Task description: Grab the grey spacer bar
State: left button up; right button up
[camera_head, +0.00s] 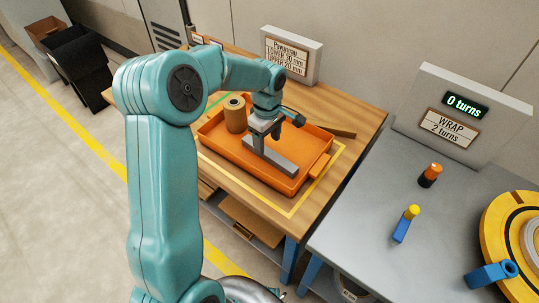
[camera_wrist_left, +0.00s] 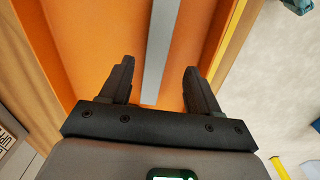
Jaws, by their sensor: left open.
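The grey spacer bar (camera_head: 280,162) lies in the orange tray (camera_head: 236,160) on the wooden table. My left gripper (camera_head: 259,145) is above the tray, over the far part of the bar. In the left wrist view the bar (camera_wrist_left: 161,45) runs lengthwise between the two open fingers of the gripper (camera_wrist_left: 158,75). I see no contact between the fingers and the bar. The gripper hides part of the bar in the head view. My right gripper is not in view.
A brown cylinder (camera_head: 235,115) stands in the tray's far left part. A sign (camera_head: 291,55) stands behind the table. On the grey bench at right are an orange-and-black piece (camera_head: 430,176), a yellow-and-blue piece (camera_head: 406,224) and a yellow round fixture (camera_head: 497,225).

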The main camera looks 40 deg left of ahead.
aim_at(269, 152)
pick_arm(q)
jog(key=f, duration=0.5)
jog(key=shift+w+f, duration=0.15)
jog(key=shift+w, duration=0.1)
grip_shut()
